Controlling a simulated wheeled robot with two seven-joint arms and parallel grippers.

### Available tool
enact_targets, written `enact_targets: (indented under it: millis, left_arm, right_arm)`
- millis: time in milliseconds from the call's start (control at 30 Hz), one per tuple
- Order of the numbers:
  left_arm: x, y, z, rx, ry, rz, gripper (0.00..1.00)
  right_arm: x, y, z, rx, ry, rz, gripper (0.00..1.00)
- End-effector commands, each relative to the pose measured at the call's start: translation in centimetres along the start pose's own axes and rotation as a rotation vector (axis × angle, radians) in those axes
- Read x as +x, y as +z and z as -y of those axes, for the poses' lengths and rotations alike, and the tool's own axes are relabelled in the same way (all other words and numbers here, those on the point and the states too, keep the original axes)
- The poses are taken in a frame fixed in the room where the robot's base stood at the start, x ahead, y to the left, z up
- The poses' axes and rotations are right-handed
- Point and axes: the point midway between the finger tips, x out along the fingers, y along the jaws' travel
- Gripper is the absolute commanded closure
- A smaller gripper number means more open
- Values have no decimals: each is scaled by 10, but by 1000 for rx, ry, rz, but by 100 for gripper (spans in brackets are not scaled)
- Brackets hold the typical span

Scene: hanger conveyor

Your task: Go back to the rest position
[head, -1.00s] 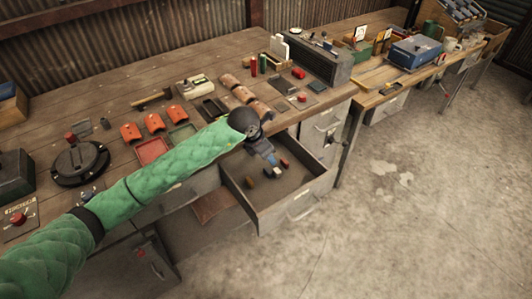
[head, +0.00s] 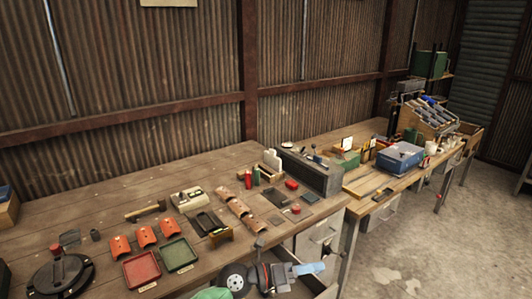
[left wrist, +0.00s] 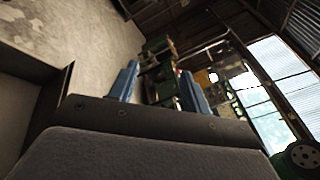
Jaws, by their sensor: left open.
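My left gripper (head: 308,269) shows at the bottom of the head view, in front of the workbench edge and near the open drawer (head: 327,289). Its blue fingers point right. In the left wrist view the fingers of the left gripper (left wrist: 158,85) stand apart with nothing between them. My arm and gripper hide most of the drawer, and its contents cannot be seen now. My right gripper is in neither view.
The wooden workbench (head: 110,207) carries a red tray (head: 141,268), a green tray (head: 178,254), a hammer (head: 146,210) and several curved orange pieces. A grey metal box (head: 312,172) and a blue box (head: 399,158) stand farther right. Concrete floor at the right is clear.

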Motion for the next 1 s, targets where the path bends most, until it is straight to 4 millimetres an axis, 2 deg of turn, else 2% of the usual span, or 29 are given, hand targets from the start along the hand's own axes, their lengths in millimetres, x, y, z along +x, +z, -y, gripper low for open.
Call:
enact_targets:
  millis: [33, 133, 267, 400, 567, 667, 767, 867, 1000]
  left_arm:
    - [-6, 8, 12, -71, -47, 97, 52]
    - [-24, 30, 28, -215, -125, 298, 52]
    - [-60, 55, 32, -415, -192, 558, 52]
    - [-110, 70, 17, -643, -219, 834, 52]
    - [-174, 63, -16, -919, -196, 1135, 52]
    - [-213, 44, -40, -1097, -151, 1312, 52]
    - [-249, 12, -63, -1279, -83, 1476, 52]
    - [-282, -29, -81, -1463, 11, 1623, 52]
    - [-319, -100, -95, -1723, 183, 1796, 52]
  right_arm:
    - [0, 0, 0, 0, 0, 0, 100]
    - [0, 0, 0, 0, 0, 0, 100]
    - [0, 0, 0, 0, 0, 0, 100]
    - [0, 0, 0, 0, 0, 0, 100]
    - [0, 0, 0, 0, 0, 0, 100]
    - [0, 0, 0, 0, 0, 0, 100]
    - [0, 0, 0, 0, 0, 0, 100]
    - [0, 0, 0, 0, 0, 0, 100]
    - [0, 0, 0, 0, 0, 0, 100]
